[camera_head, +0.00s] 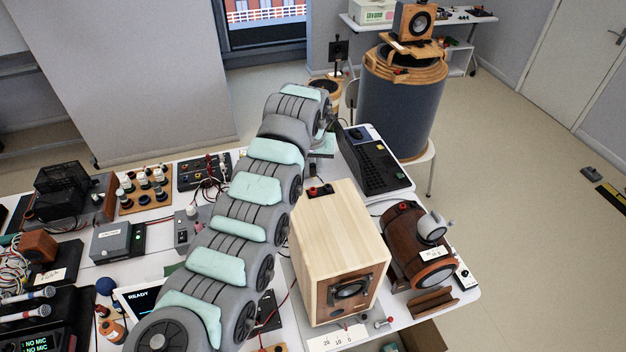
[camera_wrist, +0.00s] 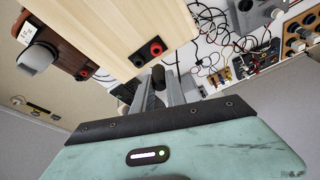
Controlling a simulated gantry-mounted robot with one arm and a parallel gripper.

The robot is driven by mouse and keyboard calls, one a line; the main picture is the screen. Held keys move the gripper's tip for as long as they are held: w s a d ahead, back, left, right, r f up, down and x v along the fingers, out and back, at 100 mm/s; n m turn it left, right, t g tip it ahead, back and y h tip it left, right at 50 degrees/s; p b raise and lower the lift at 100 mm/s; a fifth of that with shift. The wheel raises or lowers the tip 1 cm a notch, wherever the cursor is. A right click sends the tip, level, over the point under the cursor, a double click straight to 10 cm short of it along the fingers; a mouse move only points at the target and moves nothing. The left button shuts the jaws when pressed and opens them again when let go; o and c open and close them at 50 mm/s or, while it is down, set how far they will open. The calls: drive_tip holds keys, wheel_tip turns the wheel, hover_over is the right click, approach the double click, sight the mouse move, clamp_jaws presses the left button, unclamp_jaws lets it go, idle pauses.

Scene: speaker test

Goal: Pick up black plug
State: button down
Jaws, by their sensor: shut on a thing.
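My gripper (camera_wrist: 159,92) shows in the wrist view with its two grey fingers close together. They are shut on the black plug (camera_wrist: 158,76), a short dark cylinder that shows between the fingertips. The plug is apart from the pale wooden speaker box (camera_wrist: 110,40), whose red and black terminals (camera_wrist: 148,50) lie just beyond the fingers. In the camera_head view, my arm reaches over the table toward the back and largely hides the fingers.
In the camera_head view, the wooden speaker (camera_head: 332,235) stands at the table's right, beside a brown barrel-shaped device (camera_head: 402,238). A black console (camera_head: 376,160) is behind it. Loose cables (camera_wrist: 208,50) and banana-plug boards lie on the right in the wrist view.

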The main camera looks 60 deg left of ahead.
sight(313, 164)
wheel_tip(313, 164, up, 14)
drive_tip(key=b, duration=0.2)
idle(0.4)
drive_tip(key=shift+r+p, duration=0.85)
drive_tip(key=shift+r, duration=1.15)
drive_tip(key=shift+w, duration=0.1)
drive_tip(key=w+p, duration=0.4)
drive_tip(key=p, duration=0.3)
drive_tip(key=f+b, duration=0.5)
drive_tip(key=f, duration=0.1)
drive_tip(key=f+b, duration=0.5)
drive_tip(key=f, duration=0.2)
drive_tip(key=d+f+b, duration=0.1)
drive_tip(key=f+b, duration=0.4)
drive_tip(key=f, duration=0.2)
drive_tip(key=shift+w+f+b, duration=0.2)
drive_tip(key=shift+f+b, duration=0.05)
drive_tip(key=shift+b, duration=0.05)
drive_tip(key=shift+a+f, duration=0.1)
drive_tip(key=shift+f, duration=0.55)
